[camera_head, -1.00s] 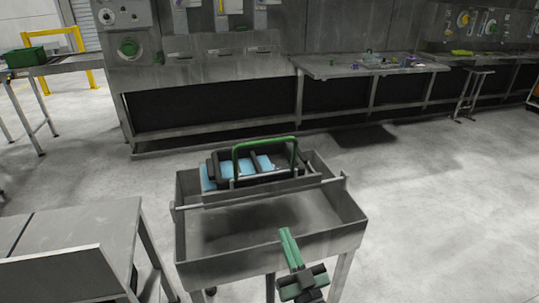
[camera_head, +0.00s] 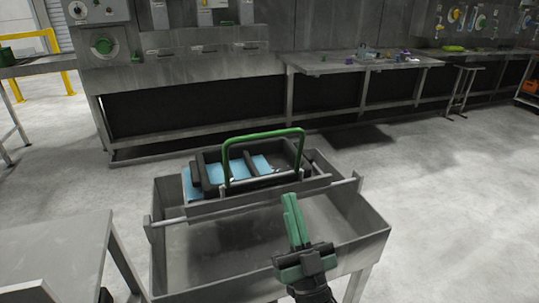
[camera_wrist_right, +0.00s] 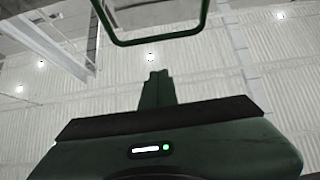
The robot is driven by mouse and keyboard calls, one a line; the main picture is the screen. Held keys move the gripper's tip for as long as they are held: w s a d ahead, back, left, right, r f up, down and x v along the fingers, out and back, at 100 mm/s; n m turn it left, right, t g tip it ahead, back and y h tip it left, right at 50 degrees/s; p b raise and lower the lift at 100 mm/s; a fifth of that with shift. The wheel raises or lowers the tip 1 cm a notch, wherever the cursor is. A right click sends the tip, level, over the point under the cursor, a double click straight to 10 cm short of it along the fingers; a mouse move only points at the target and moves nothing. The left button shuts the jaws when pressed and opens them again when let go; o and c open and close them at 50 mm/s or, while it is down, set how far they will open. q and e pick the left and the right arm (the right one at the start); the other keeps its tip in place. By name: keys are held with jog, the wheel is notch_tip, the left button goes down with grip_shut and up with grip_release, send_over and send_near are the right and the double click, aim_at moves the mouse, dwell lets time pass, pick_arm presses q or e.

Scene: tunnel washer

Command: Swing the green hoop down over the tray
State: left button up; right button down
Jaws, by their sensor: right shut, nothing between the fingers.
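The green hoop (camera_head: 262,134) stands raised over the dark tray (camera_head: 211,158) in the head view, its legs going down to the tray's near side. The hoop also shows at the top of the right wrist view (camera_wrist_right: 160,40), beyond the fingers and apart from them. The tray holds a light blue item (camera_head: 200,185) and sits at the back of a grey metal cart. My right gripper (camera_head: 290,200) is shut and empty over the cart's near basin, below and in front of the hoop. My left gripper is not in view.
The grey cart (camera_head: 375,238) has a raised rim and a cross rail (camera_head: 190,217) between the tray and my right gripper. A grey table (camera_head: 60,250) stands at left. A long workbench (camera_head: 360,62) runs along the back. Open floor lies to the right.

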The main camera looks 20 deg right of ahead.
jog(key=w+f+p+x, duration=0.1)
jog(key=p+x, duration=0.2)
jog(key=x, duration=0.9)
jog(key=shift+w+f, duration=0.25)
jog(key=shift+w, duration=0.2)
